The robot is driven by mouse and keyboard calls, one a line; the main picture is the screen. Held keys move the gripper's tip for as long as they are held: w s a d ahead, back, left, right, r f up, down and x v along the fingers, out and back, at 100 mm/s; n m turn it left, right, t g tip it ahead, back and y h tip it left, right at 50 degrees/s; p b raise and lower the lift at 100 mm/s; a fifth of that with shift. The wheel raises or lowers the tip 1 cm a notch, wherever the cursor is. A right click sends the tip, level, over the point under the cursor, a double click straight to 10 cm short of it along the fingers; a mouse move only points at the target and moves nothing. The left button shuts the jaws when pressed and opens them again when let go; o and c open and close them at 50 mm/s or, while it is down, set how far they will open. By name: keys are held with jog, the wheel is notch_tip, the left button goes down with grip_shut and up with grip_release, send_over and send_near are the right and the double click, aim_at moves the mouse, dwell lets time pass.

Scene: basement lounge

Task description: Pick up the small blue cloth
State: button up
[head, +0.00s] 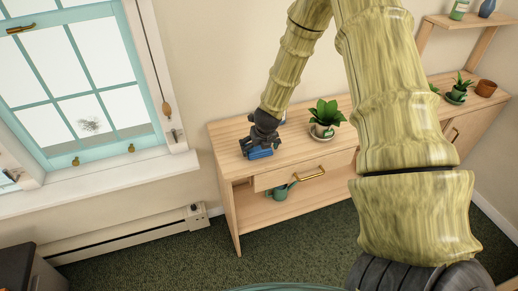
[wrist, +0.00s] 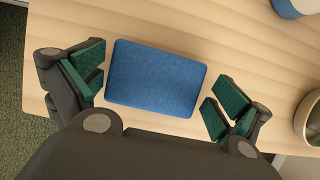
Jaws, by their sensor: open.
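The small blue cloth (wrist: 155,78) looks like a flat, folded block with rounded corners. It lies on the wooden top of a console (head: 220,133), close to its left end. In the head view the blue cloth (head: 260,153) shows just below my gripper (head: 257,146). In the wrist view my gripper (wrist: 155,95) is open, with one green-padded finger on each side of the cloth. The left finger is very near the cloth's left edge, and a small gap shows on the right. I cannot tell how high the fingertips are above the wood.
A potted plant (head: 326,114) on a saucer stands to the right of the cloth. A partly hidden blue and white item (wrist: 292,6) is at the wrist view's upper right. A watering can (head: 282,191) stands on the lower shelf. The window (head: 75,85) is at left.

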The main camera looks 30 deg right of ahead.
jog(key=shift+f, duration=0.1)
jog(key=c, duration=0.8)
jog(key=shift+w+r+b, duration=0.1)
jog(key=shift+r+b, duration=0.2)
jog(key=shift+r, duration=0.45)
notch_tip(320, 180, up, 2)
jog(key=shift+b, duration=0.3)
jog(key=s+a+b, duration=0.1)
jog(key=s+a, duration=0.2)
jog(key=a, duration=0.1)
jog(key=s+a+r+b, duration=0.1)
jog(key=s+a+b, duration=0.1)
jog(key=s+a, duration=0.1)
jog(key=s+a+b, duration=0.1)
jog(key=s+a, duration=0.3)
jog(key=s, duration=0.1)
jog(key=shift+s+a+r+b, duration=0.1)
jog(key=shift+a+r+b, duration=0.2)
jog(key=shift+b, duration=0.05)
